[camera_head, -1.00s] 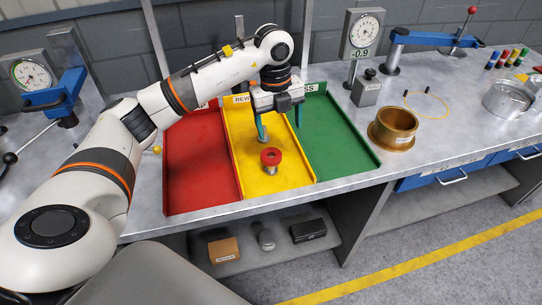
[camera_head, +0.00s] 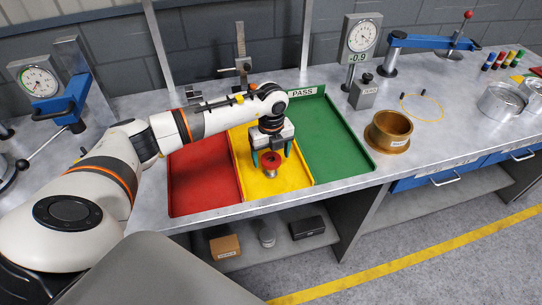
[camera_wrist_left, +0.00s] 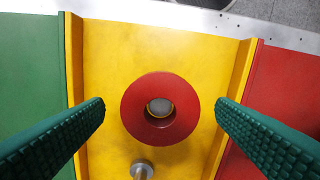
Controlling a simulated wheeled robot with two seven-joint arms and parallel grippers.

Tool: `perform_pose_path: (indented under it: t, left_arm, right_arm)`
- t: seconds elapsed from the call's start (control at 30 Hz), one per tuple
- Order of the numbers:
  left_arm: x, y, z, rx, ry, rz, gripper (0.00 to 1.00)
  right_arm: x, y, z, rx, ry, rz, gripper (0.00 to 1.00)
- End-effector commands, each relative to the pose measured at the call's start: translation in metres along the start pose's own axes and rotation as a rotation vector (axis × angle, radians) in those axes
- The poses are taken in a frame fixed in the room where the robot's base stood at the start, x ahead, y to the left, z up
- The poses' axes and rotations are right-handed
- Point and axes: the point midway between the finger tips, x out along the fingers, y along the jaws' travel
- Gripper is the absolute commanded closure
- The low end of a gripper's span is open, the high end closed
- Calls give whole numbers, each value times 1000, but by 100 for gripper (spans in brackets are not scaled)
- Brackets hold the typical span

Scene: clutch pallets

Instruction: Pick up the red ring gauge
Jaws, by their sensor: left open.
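The red ring gauge (camera_head: 271,160) is over the yellow middle tray (camera_head: 299,181), with a short silver post showing under it. In the left wrist view the red ring (camera_wrist_left: 133,110) lies between the fingers, with a grey round top in its hole. My left gripper (camera_head: 271,157) points down at the ring, its dark green fingers apart on either side. In the left wrist view the open left gripper (camera_wrist_left: 160,104) shows a gap between each fingertip and the ring. My right gripper is not in view.
A red tray (camera_head: 200,185) and a green PASS tray (camera_head: 335,135) flank the yellow one. A second silver pin (camera_wrist_left: 142,170) stands near the ring. A brass ring (camera_head: 389,132) and dial gauge (camera_head: 360,33) are to the right.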

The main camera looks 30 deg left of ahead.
Motion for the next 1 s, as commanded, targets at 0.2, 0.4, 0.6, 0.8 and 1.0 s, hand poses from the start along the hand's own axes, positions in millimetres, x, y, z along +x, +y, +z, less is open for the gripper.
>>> perform_pose_path:
  t: [0.2,0.4,0.6,0.8,1.0]
  left_arm:
    - [6,0,0,-1,1,-1,21]
    - [6,0,0,0,1,0,40]
    - [5,0,0,-1,1,0,73]
    - [4,0,-1,-1,1,1,79]
    - [-11,1,-2,0,4,6,79]
  right_arm:
    - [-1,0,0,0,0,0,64]
    - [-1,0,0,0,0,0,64]
    - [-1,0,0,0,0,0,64]
    - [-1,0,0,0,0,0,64]
    - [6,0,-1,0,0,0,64]
